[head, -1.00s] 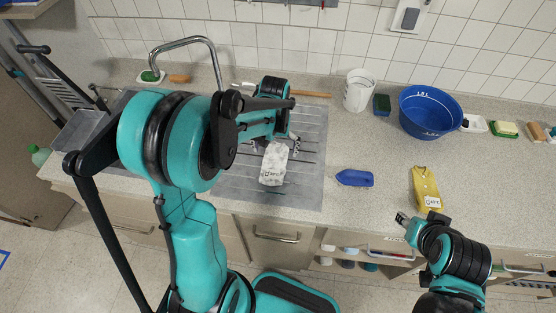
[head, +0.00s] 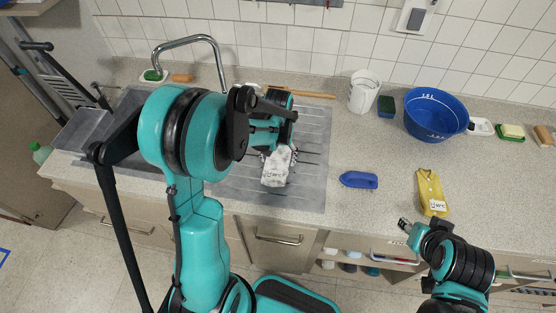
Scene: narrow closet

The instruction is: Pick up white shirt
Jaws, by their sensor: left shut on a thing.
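The white shirt (head: 275,174), a small folded grey-white bundle, lies on the grey ribbed drainboard of the sink. My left gripper (head: 277,151) comes down over its far end and is shut on it. The arm and gripper body hide part of the grip. The near end of the shirt shows and seems still at the drainboard surface. My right gripper (head: 404,223) hangs at the counter's front edge, below the yellow folded shirt and apart from it. Its jaw opening is too small to judge.
A blue brush-like item (head: 359,180) and a yellow folded shirt (head: 431,190) lie on the counter (head: 390,150). A white cup (head: 362,92), a blue basin (head: 435,114) and soaps stand behind. The tap (head: 190,42) arches over the sink at left.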

